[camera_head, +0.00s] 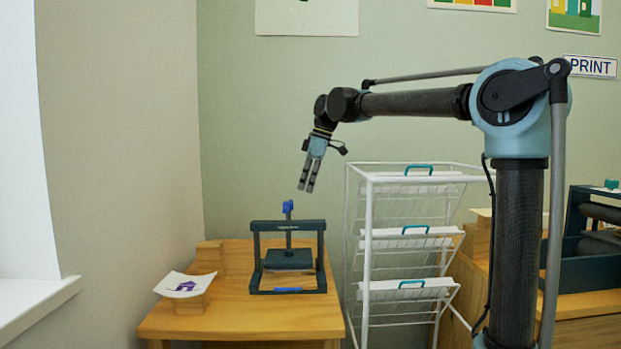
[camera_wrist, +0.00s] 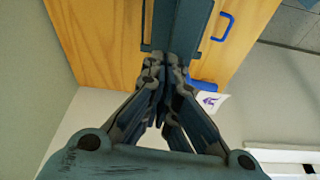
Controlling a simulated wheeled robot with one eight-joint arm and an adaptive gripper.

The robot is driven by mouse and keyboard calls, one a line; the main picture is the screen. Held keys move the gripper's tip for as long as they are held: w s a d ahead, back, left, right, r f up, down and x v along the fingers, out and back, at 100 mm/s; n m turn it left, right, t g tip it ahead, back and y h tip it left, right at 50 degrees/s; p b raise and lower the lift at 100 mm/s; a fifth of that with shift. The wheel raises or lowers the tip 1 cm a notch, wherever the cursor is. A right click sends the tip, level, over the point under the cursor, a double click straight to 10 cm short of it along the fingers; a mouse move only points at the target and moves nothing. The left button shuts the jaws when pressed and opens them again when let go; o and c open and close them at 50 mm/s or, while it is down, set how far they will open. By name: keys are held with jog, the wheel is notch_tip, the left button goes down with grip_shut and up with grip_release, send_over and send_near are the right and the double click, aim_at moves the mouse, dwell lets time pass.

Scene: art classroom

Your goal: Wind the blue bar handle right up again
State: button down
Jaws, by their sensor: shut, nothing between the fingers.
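A small dark press (camera_head: 321,262) stands on the wooden table. Its blue bar handle (camera_head: 288,207) sits on top of the upright screw, above the crossbar. The dark pressing plate (camera_head: 288,259) hangs below the crossbar, low over the bed. My gripper (camera_head: 305,188) points down, just above and slightly right of the handle in the head view, with a visible gap between them. Its fingers are closed and empty. In the wrist view my gripper (camera_wrist: 163,68) covers the middle of the press, and a blue bar end (camera_wrist: 200,85) shows beside the fingers, the rest hidden.
A blue pull handle (camera_wrist: 222,27) is at the press's front edge. A white wire rack (camera_head: 368,250) with trays stands close on the right. Walls are behind and left.

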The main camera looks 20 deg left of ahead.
aim_at(288, 206)
jog(key=shift+x, duration=2.25)
jog(key=shift+a, duration=0.1)
jog(key=shift+w+n, duration=0.15)
jog(key=shift+n, duration=0.15)
jog(key=shift+a, duration=0.1)
